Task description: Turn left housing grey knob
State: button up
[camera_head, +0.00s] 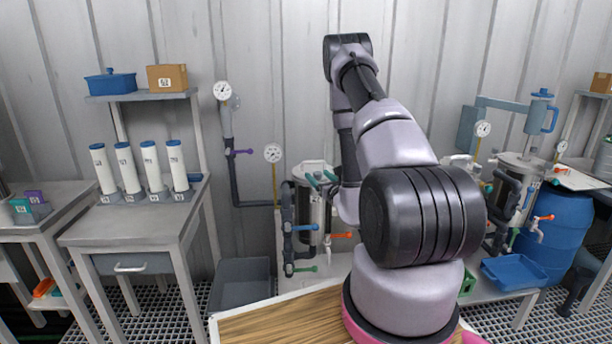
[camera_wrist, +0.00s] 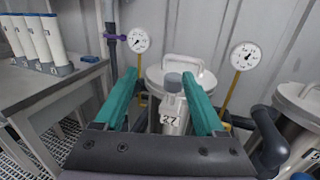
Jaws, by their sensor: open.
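The left housing (camera_head: 318,215) is a metal vessel with a pale lid, partly hidden by my arm in the head view. In the wrist view its lid (camera_wrist: 205,78) has a white handle, and a bracket below the knob carries a label reading 27. The grey knob (camera_wrist: 173,81) is a short cylinder at the lid's front edge. My gripper (camera_wrist: 159,76) is open, with one teal finger on each side of the knob in the picture and a gap on both sides. Its teal fingers (camera_head: 323,180) also show at the lid in the head view, where the knob cannot be made out.
Two gauges (camera_wrist: 138,40) (camera_wrist: 245,56) stand on brass stems left and right of the housing. Dark piping with coloured valve handles (camera_head: 305,228) runs beside it. A second housing (camera_head: 515,190) stands to the right. A table with white cartridges (camera_head: 152,167) is at left.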

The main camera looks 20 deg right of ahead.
aim_at(320, 177)
jog(key=d+f+h, duration=0.1)
jog(key=s+f+m+h, duration=0.1)
jog(key=shift+d+f, duration=0.3)
jog(key=shift+d, duration=0.1)
jog(key=shift+w+d, duration=0.1)
jog(key=shift+w, duration=0.1)
jog(key=w, duration=1)
jog(key=shift+d, duration=0.35)
jog(key=shift+c, duration=0.4)
grip_shut()
